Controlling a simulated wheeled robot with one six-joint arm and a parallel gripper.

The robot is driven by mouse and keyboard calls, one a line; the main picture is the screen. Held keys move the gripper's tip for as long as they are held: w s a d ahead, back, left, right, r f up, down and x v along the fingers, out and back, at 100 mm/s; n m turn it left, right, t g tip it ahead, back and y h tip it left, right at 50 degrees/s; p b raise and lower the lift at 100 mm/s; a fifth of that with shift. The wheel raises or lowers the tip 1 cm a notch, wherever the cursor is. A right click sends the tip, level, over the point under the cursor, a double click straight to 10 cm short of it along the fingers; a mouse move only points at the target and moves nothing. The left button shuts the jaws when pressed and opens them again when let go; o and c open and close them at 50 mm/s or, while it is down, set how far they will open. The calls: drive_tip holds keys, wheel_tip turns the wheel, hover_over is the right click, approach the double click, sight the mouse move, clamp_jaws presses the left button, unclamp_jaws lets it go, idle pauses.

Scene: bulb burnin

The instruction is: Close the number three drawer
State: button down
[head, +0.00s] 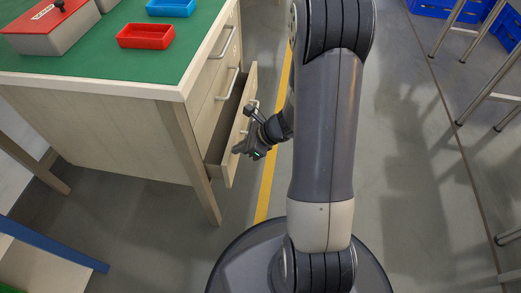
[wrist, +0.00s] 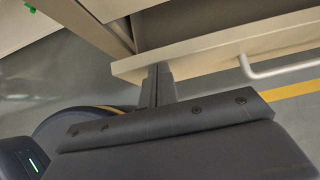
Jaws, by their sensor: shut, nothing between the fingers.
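The lowest drawer (head: 222,165) of the desk is pulled out, and the dark gap behind its front shows. No number is legible on it. Its front panel also shows in the wrist view (wrist: 215,55), with its bar handle (wrist: 275,70) to the right. My gripper (head: 238,150) is shut and empty at the outer face of this front, on the near side of the handle. The two drawers above look shut.
The desk (head: 110,85) has a green top with a red tray (head: 146,36), a blue tray (head: 171,7) and a grey box with a red top. A desk leg (head: 190,160) stands beside the drawer. Metal-legged stands (head: 480,60) are at right. The floor between is clear.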

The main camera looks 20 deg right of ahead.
drive_tip(key=shift+w+a, duration=0.4)
drive_tip(key=shift+a, duration=0.25)
drive_tip(key=shift+w+a, duration=0.4)
drive_tip(key=shift+a, duration=0.2)
